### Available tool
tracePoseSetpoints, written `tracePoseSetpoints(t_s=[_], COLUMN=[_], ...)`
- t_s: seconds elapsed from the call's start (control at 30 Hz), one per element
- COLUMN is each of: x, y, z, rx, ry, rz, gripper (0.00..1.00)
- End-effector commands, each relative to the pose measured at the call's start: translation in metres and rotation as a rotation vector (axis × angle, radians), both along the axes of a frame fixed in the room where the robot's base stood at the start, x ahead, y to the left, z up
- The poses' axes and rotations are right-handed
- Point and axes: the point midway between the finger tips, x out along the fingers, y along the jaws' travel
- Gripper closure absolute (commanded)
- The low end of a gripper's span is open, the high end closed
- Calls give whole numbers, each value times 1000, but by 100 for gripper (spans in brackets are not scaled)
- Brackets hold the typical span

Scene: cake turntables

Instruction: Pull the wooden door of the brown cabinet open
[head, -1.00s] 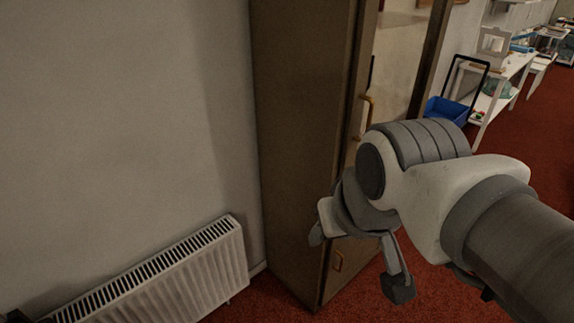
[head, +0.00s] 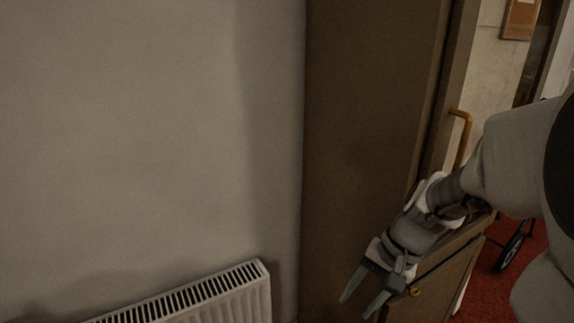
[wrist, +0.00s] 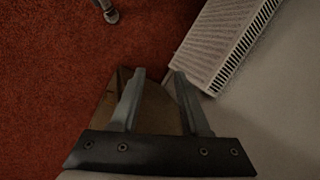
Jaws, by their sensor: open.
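The brown cabinet (head: 365,120) stands right of centre in the head view, its broad side facing me and its front at a steep angle. Its lower wooden door (head: 441,285) appears closed, with a small brass handle (head: 414,292). My gripper (head: 358,304) is open and points down in front of the cabinet, its fingertips left of that handle in the picture. I cannot tell the depth between them. In the wrist view, my gripper (wrist: 160,72) has nothing held between its fingers, and part of the cabinet (wrist: 160,112) shows behind them.
Red carpet (wrist: 60,60) is open at left there.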

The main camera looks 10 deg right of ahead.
Motion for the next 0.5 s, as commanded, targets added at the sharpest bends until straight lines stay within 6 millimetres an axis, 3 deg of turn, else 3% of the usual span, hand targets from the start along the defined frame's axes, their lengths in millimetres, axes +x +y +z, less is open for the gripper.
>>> tracePoseSetpoints(t_s=[0.2,0.5], x=[21,37], y=[-40,-103], z=[-48,-121], rx=[220,550], ry=[136,233], rz=[-239,-569], gripper=[54,54])
